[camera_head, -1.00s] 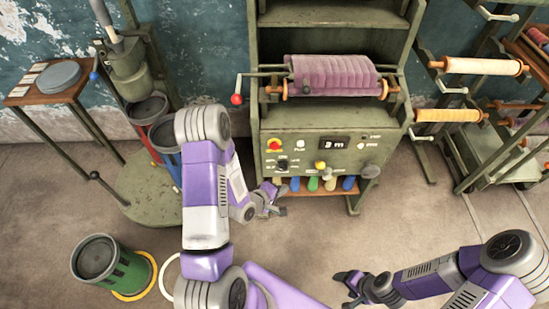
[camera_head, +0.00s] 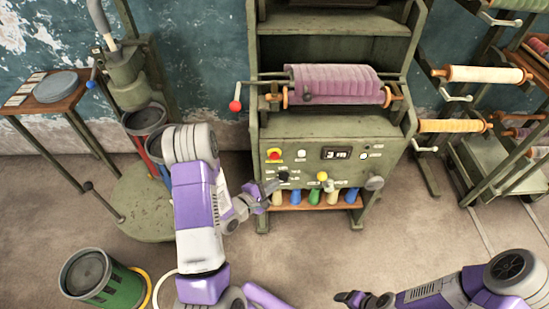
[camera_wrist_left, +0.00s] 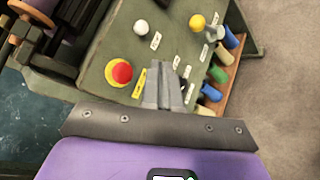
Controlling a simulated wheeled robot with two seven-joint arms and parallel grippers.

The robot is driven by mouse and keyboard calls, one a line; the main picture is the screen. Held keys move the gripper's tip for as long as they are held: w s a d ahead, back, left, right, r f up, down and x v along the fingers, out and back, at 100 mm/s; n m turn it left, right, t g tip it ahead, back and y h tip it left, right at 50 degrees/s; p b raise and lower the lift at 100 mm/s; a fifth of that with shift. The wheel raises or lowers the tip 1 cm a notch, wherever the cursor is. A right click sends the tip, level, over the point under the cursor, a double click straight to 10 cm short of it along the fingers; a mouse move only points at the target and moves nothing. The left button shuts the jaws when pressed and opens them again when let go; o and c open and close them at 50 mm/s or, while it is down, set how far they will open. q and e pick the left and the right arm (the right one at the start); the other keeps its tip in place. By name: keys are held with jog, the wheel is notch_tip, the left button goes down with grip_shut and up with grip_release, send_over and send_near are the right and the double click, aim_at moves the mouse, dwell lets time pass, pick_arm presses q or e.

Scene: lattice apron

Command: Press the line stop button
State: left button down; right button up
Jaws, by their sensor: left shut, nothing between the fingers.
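The line stop button is most likely the red button on a yellow base (camera_head: 274,155) at the left of the machine's green front panel (camera_head: 340,172). It also shows in the left wrist view (camera_wrist_left: 121,72), left of my fingertips. My left gripper (camera_head: 274,187) is shut and empty, just in front of the panel's lower left, below the red button. In the left wrist view its closed fingers (camera_wrist_left: 163,80) point at the panel and hide part of it. My right gripper (camera_head: 345,297) is low in the head view, far from the panel; its fingers are too small to read.
A red-knobbed crank (camera_head: 236,105) sticks out at left. A green bin (camera_head: 125,283) stands on the floor.

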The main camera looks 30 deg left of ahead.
pick_arm(q)
jog(key=w+a, duration=0.3)
jog(key=w, duration=0.3)
jog(key=shift+w+a, duration=0.15)
jog(key=shift+a, duration=0.25)
jog(key=shift+w, duration=0.1)
dwell(1.6)
jog(key=shift+w+a, duration=0.2)
jog(key=shift+w, duration=0.05)
jog(key=shift+w+a, duration=0.25)
jog(key=shift+w, duration=0.1)
dwell(1.0)
jog(key=shift+s, duration=0.1)
jog(key=shift+s+d, duration=0.45)
jog(key=shift+s, duration=0.15)
jog(key=shift+s+d, duration=0.45)
jog(key=shift+s, duration=0.25)
jog(key=shift+s+d, duration=0.4)
jog(key=shift+s, duration=0.35)
jog(key=shift+s+d, duration=0.45)
jog(key=shift+s, duration=0.25)
jog(key=shift+d, duration=0.1)
